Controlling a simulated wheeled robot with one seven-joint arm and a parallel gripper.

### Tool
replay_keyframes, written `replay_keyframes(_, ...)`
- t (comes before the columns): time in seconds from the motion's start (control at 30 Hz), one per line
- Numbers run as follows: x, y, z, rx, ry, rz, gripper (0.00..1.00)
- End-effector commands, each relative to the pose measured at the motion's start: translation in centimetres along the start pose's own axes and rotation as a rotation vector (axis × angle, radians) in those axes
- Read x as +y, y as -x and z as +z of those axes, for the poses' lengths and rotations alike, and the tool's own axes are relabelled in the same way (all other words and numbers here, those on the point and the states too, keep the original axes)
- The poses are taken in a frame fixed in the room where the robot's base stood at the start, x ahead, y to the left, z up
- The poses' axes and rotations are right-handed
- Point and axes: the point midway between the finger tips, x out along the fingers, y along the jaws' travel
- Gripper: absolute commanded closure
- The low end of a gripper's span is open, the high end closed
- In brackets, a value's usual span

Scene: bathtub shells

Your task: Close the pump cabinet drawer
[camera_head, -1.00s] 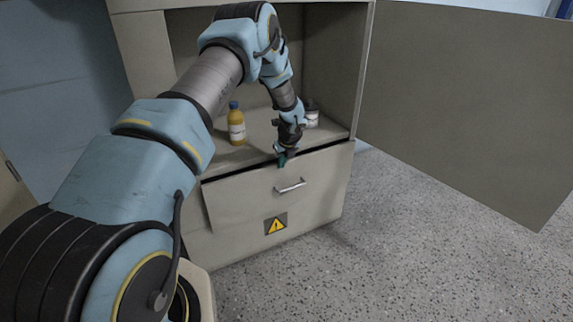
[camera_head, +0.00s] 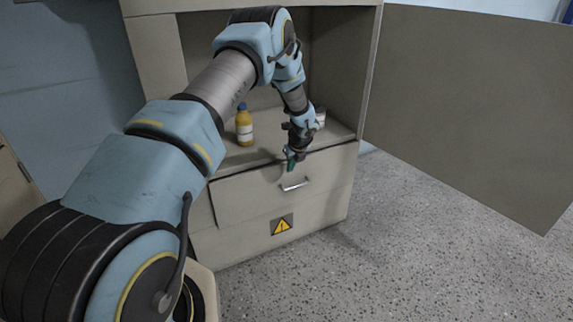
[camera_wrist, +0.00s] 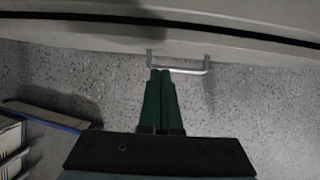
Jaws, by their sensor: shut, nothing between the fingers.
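The pump cabinet drawer (camera_head: 250,196) is the beige front under the open shelf, with a silver bar handle (camera_head: 295,184). Its front stands slightly proud at the left, and a thin dark gap runs along its top edge. The wrist view shows the drawer front (camera_wrist: 100,35) across the top, a dark gap above it, and the handle (camera_wrist: 190,70). My gripper (camera_head: 291,166) is shut and empty, just above the handle at the drawer's upper front. In the wrist view its green fingertips (camera_wrist: 160,71) are together by the handle's left end; contact is unclear.
A yellow bottle with a blue cap (camera_head: 244,128) and a white jar (camera_head: 320,116), partly hidden by my arm, stand on the shelf. The open cabinet door (camera_head: 460,100) extends right. A warning label (camera_head: 282,224) is below the drawer. The speckled floor (camera_head: 400,260) is clear.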

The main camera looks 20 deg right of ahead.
Motion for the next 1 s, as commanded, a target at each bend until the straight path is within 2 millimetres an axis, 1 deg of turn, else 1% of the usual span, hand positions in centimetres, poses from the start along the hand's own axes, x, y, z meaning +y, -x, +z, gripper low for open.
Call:
replay_keyframes(0.03, -0.2, 0.9, -0.3, -0.001, -0.002, 0.000, 1.00)
replay_keyframes(0.1, -0.2, 2.7, -0.2, -0.001, 0.000, -0.001, 1.00)
replay_keyframes(0.2, -0.2, 5.0, -0.3, 0.000, 0.000, 0.000, 1.00)
replay_keyframes(0.3, -0.2, 6.9, -0.4, 0.002, 0.000, 0.000, 1.00)
replay_keyframes(0.4, -0.1, 8.4, -0.4, 0.002, 0.000, 0.001, 1.00)
replay_keyframes(0.53, -0.1, 9.6, -0.4, 0.002, -0.001, 0.002, 1.00)
replay_keyframes(0.67, -0.1, 10.1, -0.5, 0.003, -0.001, 0.002, 1.00)
replay_keyframes(0.73, 0.3, 10.4, -0.3, 0.006, 0.021, 0.004, 1.00)
replay_keyframes(0.77, 0.7, 10.6, -0.2, 0.008, 0.044, 0.006, 1.00)
replay_keyframes(0.87, 3.4, 12.3, 0.8, 0.025, 0.209, 0.020, 1.00)
replay_keyframes(0.97, 8.2, 15.1, 1.7, 0.053, 0.507, 0.047, 1.00)
replay_keyframes(1.0, 10.4, 16.4, 1.8, 0.066, 0.652, 0.061, 1.00)
